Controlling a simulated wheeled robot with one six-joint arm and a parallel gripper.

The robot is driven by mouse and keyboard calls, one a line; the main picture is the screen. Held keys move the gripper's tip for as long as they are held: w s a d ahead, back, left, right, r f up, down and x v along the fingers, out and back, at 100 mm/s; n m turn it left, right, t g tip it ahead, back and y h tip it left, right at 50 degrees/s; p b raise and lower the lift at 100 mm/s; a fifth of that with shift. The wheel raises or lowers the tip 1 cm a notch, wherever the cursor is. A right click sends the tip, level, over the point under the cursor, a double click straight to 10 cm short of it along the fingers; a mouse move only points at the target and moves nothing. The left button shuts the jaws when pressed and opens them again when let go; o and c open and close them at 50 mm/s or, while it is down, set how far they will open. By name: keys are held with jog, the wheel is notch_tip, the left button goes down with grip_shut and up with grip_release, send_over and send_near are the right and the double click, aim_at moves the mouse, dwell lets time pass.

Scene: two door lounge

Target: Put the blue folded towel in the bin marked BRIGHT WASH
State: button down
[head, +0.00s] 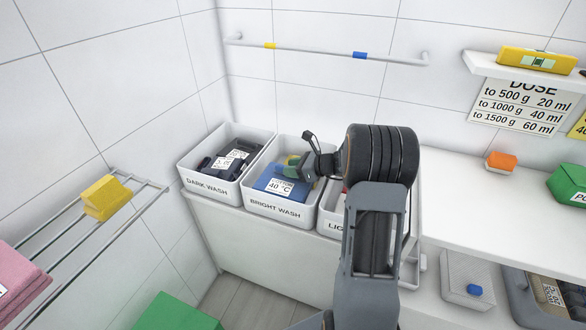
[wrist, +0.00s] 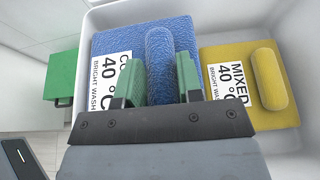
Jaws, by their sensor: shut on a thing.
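The blue folded towel (head: 272,181) is inside the white bin marked BRIGHT WASH (head: 274,211), below its rim. Its tag reads 40 °C, and in the wrist view the towel (wrist: 185,35) shows a raised ridge along its middle. My gripper (head: 297,165) reaches into this bin from the right. In the wrist view the green fingers of my gripper (wrist: 160,80) are shut on the towel's ridge, one on each side. Whether the towel rests on the bin floor cannot be told. A yellow folded cloth (wrist: 234,62) tagged MIXED 40 °C lies beside it in the bin.
The DARK WASH bin (head: 208,185) with dark cloths stands to the left. A third bin (head: 335,226) on the right is partly hidden by my arm. A rack (head: 60,226) with yellow and pink cloths is at left. A wall rail (head: 310,50) runs above the bins.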

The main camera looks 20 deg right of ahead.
jog(key=shift+f+b, duration=0.45)
jog(key=shift+f, duration=0.15)
jog(key=c, duration=0.8)
grip_release()
jog(key=shift+r, duration=0.1)
